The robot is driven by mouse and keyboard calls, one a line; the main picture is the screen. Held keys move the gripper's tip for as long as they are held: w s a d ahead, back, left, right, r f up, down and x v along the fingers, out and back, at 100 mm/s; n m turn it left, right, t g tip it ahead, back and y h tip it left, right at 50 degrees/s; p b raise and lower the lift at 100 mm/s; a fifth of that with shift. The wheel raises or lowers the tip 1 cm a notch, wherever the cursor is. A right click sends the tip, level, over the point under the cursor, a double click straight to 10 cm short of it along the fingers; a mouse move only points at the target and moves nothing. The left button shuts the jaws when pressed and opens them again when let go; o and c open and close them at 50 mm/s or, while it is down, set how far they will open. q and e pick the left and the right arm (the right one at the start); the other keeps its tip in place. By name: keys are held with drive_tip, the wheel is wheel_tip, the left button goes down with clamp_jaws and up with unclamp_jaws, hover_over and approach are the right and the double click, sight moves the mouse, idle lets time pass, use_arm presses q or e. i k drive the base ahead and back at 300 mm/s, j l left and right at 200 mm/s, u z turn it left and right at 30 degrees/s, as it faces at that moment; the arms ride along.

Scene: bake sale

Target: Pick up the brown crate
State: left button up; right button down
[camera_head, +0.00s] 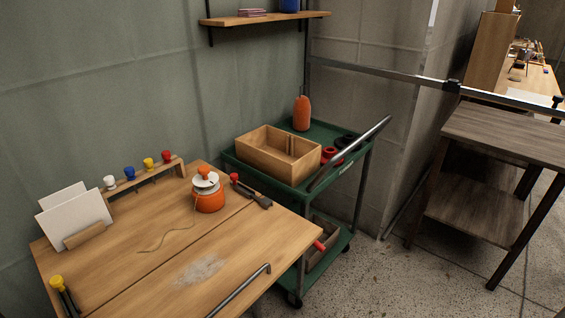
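The brown crate (262,160) is an open-topped light wooden box with what looks like a divider inside. It sits upright on the top shelf of a green cart (303,186), near the cart's left end. I see no other objects inside it from here. Neither of my grippers is in the head view.
A wooden workbench (221,242) with an orange pot (208,196) and tools stands in front left. An orange bottle (302,113) and dark and red rings (329,154) share the cart top beside the crate. A dark wooden table (507,133) stands right; floor between is clear.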

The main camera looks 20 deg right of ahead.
sight(290, 159)
drive_tip(key=i+l, duration=0.1)
drive_tip(key=l, duration=0.4)
drive_tip(key=i+l+u, duration=0.1)
drive_tip(key=l, duration=0.4)
drive_tip(key=i+l, duration=0.1)
drive_tip(key=l, duration=0.4)
